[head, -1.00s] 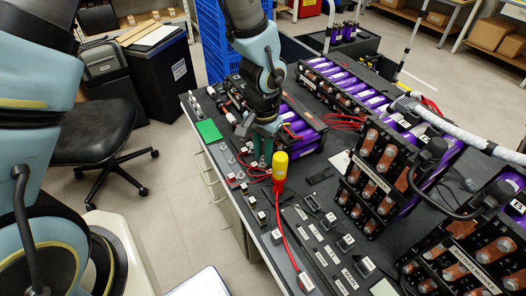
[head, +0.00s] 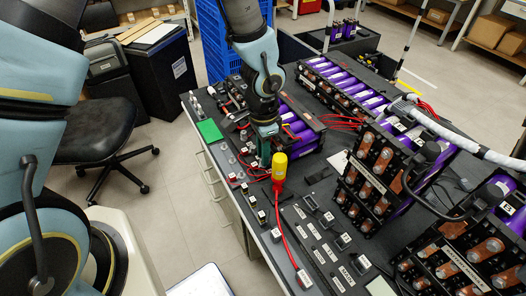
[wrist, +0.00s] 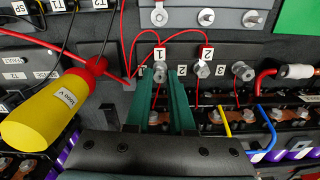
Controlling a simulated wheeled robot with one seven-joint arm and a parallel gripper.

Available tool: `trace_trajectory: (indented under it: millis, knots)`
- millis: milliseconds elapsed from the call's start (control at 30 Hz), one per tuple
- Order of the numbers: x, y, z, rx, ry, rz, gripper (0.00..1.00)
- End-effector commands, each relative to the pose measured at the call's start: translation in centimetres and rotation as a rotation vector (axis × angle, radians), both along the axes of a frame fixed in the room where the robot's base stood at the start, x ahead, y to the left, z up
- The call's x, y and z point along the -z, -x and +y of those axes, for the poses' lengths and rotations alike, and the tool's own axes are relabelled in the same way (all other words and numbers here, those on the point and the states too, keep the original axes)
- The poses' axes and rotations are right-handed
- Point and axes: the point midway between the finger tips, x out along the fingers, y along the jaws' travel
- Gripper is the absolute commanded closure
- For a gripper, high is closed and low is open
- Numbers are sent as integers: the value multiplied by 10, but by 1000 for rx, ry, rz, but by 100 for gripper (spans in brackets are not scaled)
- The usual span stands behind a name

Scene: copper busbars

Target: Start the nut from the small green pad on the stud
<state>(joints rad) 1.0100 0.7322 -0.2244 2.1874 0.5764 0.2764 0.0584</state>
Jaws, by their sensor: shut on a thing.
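My gripper (head: 264,158) points down at the bench beside the battery module. In the wrist view its two green fingers (wrist: 166,78) are close together, shut on a small metal nut that is mostly hidden between the tips. The tips are at the post marked 1; I cannot tell whether the nut touches a stud there. Studs marked 2 (wrist: 203,69) and 3 (wrist: 242,71) stand to the right. The green pad (head: 208,130) lies at the bench's left edge; its corner shows in the wrist view (wrist: 298,15).
A yellow-handled probe (head: 279,172) with a red lead stands close to my gripper; it also shows in the wrist view (wrist: 48,112). Thin red wires (wrist: 133,50) run around the fingers. Purple-celled battery modules (head: 349,88) crowd the right and back. Grey plates with bolts (wrist: 200,16) lie beyond the studs.

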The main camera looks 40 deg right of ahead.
Motion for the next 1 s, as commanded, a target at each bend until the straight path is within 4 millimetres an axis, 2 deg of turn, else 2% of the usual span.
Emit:
trace_trajectory:
  millis: [133, 600, 933, 967, 1000]
  knots:
    - [1, 0, 1, 56, -2, 1, 100]
    - [2, 0, 2, 504, -4, 2, 100]
    - [4, 0, 1, 549, -4, 0, 100]
    - [4, 0, 1, 549, -4, 0, 78]
    - [3, 0, 1, 549, -4, 0, 73]
